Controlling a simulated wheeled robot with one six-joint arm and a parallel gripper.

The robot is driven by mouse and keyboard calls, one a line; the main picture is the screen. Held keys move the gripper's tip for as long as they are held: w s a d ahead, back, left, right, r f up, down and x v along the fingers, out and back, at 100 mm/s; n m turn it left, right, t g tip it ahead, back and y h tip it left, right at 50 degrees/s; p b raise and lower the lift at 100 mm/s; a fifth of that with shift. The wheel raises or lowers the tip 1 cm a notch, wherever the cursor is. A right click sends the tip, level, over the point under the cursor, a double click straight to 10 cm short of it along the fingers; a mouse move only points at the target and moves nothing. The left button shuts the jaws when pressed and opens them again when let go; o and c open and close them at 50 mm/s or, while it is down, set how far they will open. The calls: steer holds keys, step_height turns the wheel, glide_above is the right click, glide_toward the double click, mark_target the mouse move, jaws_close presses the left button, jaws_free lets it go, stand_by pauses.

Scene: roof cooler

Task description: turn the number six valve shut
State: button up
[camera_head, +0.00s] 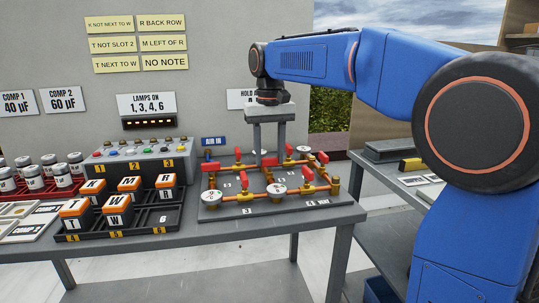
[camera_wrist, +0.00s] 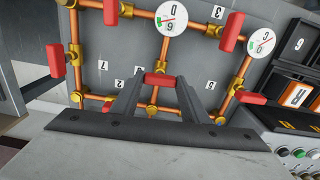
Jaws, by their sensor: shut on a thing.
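The grey valve board (camera_head: 340,200) carries copper pipes, brass fittings, red handles and round white gauges. In the head view my gripper (camera_head: 268,150) reaches down to the back middle of the board. In the wrist view my gripper (camera_wrist: 160,82) is shut on a red valve handle (camera_wrist: 160,79), which lies crosswise between the fingertips above a brass fitting (camera_wrist: 152,108). A small number label (camera_wrist: 138,71) beside it looks like a six seen upside down. Other red handles (camera_wrist: 231,31) stand around it. The gripped handle's stem is partly hidden by the fingers.
A red handle (camera_wrist: 111,12) and a gauge (camera_wrist: 171,18) lie beyond the fingers. Left of the board are a rack of orange-topped blocks (camera_head: 75,207), a lamp box (camera_head: 140,152) and a red tray of jars (camera_head: 33,176). A wall sign (camera_head: 147,104) reads lamps on 1, 3, 4, 6.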

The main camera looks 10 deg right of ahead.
stand_by(0.4)
steer(key=o, duration=1.1)
steer(key=shift+c, duration=0.2)
step_height(320, 180, up, 17)
steer(key=shift+r, duration=0.2)
steer(key=s+d+f+t, duration=0.2)
steer(key=s+d+f, duration=0.7)
steer(key=s+f, duration=0.5)
steer(key=s+d+f+t, duration=0.1)
steer(key=s+d+f, duration=0.1)
steer(key=s+f, duration=0.6)
steer(key=s+d+f+t, duration=0.1)
steer(key=s+d+f, duration=0.2)
steer(key=s+f, duration=0.6)
step_height(320, 180, down, 6)
steer(key=shift+s+f+m+t, duration=0.15)
steer(key=shift+s+m+t, duration=0.15)
steer(key=shift+t, duration=0.1)
